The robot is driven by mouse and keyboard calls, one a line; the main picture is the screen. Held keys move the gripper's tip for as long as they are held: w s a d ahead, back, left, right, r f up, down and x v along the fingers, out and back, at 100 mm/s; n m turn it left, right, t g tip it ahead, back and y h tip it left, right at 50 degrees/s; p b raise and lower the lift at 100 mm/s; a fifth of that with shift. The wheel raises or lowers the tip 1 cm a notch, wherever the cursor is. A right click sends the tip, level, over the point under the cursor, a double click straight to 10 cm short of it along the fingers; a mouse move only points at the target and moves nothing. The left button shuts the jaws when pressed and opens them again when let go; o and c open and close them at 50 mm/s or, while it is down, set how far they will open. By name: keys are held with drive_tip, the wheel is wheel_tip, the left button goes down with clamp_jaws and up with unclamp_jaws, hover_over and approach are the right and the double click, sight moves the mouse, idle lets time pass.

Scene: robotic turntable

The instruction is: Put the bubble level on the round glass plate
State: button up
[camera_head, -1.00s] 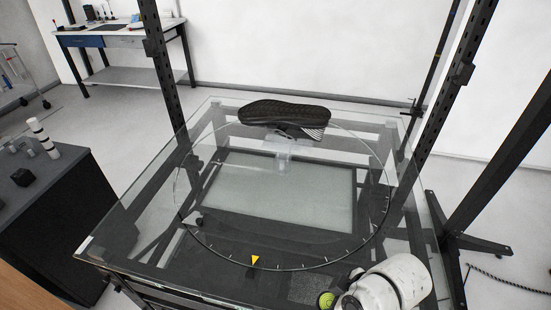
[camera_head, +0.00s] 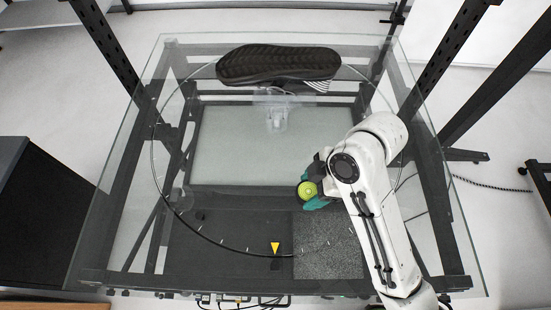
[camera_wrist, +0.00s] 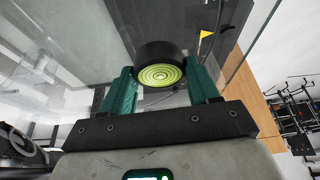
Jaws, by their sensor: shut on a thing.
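The bubble level (camera_head: 307,190) is a small round disc with a yellow-green face and a dark rim. My gripper (camera_head: 309,194) is shut on it, with a teal finger on either side. In the wrist view the bubble level (camera_wrist: 160,66) sits between the teal fingertips of my gripper (camera_wrist: 163,80), its ringed green face towards the camera. The round glass plate (camera_head: 152,150) is clear, with a thin dark rim and tick marks. The level appears over its right part in the head view; I cannot tell the height between them.
A yellow triangle marker (camera_head: 275,247) is at the front rim. Dark frame posts (camera_head: 108,45) rise at the back corners. The plate's middle and left are clear.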

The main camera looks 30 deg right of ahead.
drive_tip(key=b, duration=0.4)
hover_over(273, 186)
drive_tip(key=s+d, duration=0.1)
drive_tip(key=s, duration=0.1)
drive_tip(key=f, duration=0.7)
drive_tip(key=shift+w+d+f, duration=0.15)
drive_tip(key=shift+w, duration=0.05)
drive_tip(key=shift+w+f, duration=0.35)
drive_tip(key=shift+f, duration=0.1)
drive_tip(key=shift+w+f+p, duration=0.1)
drive_tip(key=shift+f+p, duration=0.4)
drive_tip(key=shift+f, duration=1.15)
drive_tip(key=shift+f, duration=0.15)
drive_tip(key=o, duration=1.1)
drive_tip(key=shift+p+v, duration=2.15)
drive_tip(key=shift+v, duration=4)
